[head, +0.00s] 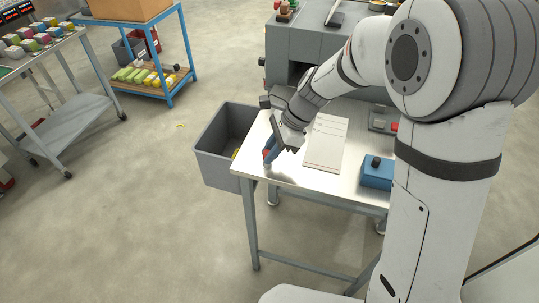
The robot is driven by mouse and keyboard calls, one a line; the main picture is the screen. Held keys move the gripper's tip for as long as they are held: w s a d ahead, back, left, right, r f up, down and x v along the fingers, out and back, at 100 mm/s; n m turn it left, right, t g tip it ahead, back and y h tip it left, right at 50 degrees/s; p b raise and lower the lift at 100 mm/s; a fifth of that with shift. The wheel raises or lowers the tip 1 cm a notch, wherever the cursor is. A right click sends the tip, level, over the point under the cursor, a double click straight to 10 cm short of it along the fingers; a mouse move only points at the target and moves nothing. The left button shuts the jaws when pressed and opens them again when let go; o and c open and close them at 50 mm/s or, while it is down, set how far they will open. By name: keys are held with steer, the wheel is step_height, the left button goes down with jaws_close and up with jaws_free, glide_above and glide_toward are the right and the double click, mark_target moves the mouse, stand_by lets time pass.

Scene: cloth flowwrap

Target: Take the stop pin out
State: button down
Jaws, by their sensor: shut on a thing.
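My gripper (269,156) is low over the left front part of the steel table (288,176), close to its left edge. Its blue fingers point down and are shut on a small red thing (266,153). This may be the stop pin, but it is too small and too covered by the fingers to be sure. I cannot tell whether its lower end touches the table or is clear of it. No other stop pin can be made out.
A grey bin (213,165) stands against the table's left side. A pale board (326,142) and a blue box (377,172) are on the table. A grey machine (310,45) stands behind. A grey cart (65,125) and blue shelf (180,90) stand left, with open floor between.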

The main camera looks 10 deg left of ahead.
steer(key=shift+r, duration=0.1)
steer(key=shift+r+p, duration=2.5)
steer(key=shift+r, duration=0.25)
